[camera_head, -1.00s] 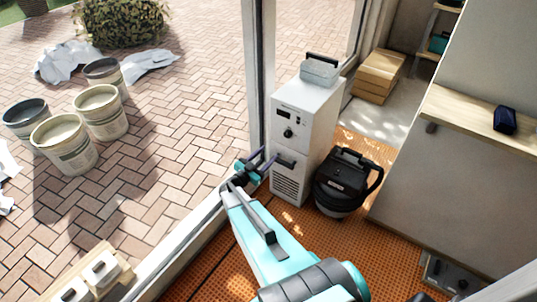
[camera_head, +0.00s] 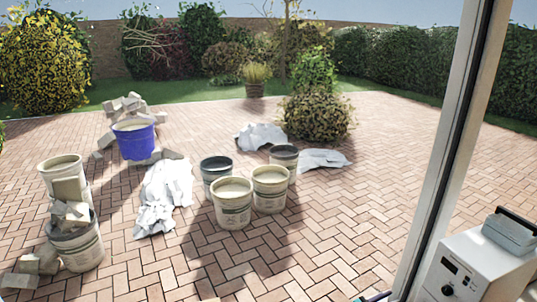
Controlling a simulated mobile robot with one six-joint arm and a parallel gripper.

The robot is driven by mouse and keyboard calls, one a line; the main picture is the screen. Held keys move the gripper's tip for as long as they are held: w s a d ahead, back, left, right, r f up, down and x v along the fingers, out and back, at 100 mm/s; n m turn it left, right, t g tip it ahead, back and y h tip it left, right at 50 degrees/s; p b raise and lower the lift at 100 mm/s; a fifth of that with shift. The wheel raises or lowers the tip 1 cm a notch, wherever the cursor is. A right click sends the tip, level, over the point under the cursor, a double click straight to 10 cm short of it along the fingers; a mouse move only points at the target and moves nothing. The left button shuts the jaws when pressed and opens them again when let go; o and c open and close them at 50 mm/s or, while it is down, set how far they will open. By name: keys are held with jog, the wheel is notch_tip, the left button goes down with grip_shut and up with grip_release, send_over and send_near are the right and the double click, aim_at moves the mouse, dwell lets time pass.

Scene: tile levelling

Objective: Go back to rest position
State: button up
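Only a small dark and teal sliver at the bottom edge shows, which looks like part of my gripper (camera_head: 372,297). It lies left of the white machine (camera_head: 478,270), near the foot of the door frame. The fingers cannot be made out, so I cannot tell whether it is open or shut. The rest of my arm is out of view.
A door frame post (camera_head: 448,150) stands at the right, beside the white machine. Outside, several buckets, including a blue bucket (camera_head: 136,142), stand on brick paving (camera_head: 330,225) with crumpled white sheets (camera_head: 165,195) and rubble. Open paving lies around them; hedges (camera_head: 400,65) border the back.

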jog(key=w+a+f+n+t+y, duration=0.3)
jog(key=a+n+t+y, duration=0.15)
jog(key=a, duration=0.45)
jog(key=w+a+f+n+t+y, duration=0.35)
jog(key=a+n+y, duration=0.2)
jog(key=a, duration=0.45)
jog(key=s+a+f+n+g+y, duration=0.2)
jog(key=s+a+f+y, duration=0.15)
jog(key=a, duration=0.35)
jog(key=s+a+f+n+g+y, duration=0.2)
jog(key=s+a+f+y, duration=0.1)
jog(key=a+f, duration=0.25)
jog(key=s+a+f+n+g+y, duration=0.1)
jog(key=s+a+f+g, duration=0.15)
jog(key=s, duration=0.35)
jog(key=s+a+f+n+g, duration=0.1)
jog(key=s+g, duration=0.2)
jog(key=s, duration=0.3)
jog(key=s+a+f+g+y, duration=0.1)
jog(key=s+a+f+g, duration=0.1)
jog(key=s, duration=0.3)
jog(key=s+d+r+g, duration=0.1)
jog(key=s+g, duration=0.3)
jog(key=s, duration=0.4)
jog(key=s+d+r+g+h, duration=0.1)
jog(key=s+d+r+g, duration=0.1)
jog(key=s, duration=0.7)
jog(key=shift+s+r+g+p, duration=0.25)
jog(key=shift+g+p, duration=0.05)
jog(key=shift+g, duration=0.55)
